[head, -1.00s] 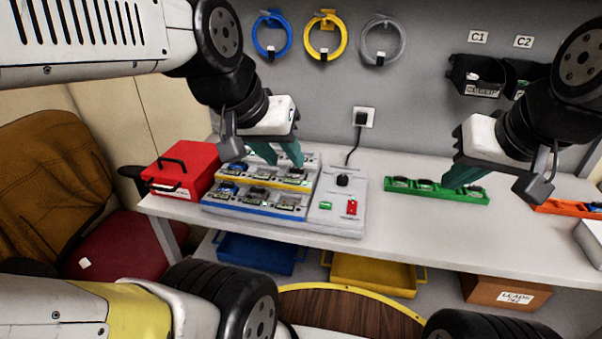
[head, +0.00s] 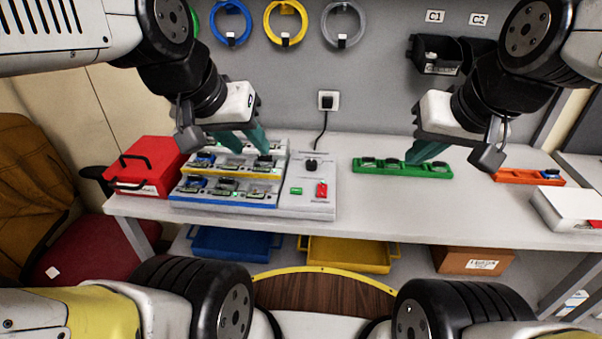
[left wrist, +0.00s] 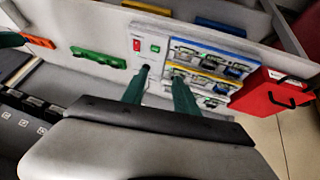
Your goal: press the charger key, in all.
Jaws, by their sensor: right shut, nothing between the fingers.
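The charger (head: 310,208) is a pale console on the bench, with a blue-edged front row and a yellow-edged back row of small devices. My right gripper (head: 411,162) is shut and empty over the green tray.
The green tray (head: 440,172) holds several dark pieces. An orange tray (head: 517,178) and a white box (head: 566,210) lie further right. A red case (head: 145,170) stands left of the charger. Wall hooks carry blue, yellow and grey coils. The bench between charger and green tray is clear.

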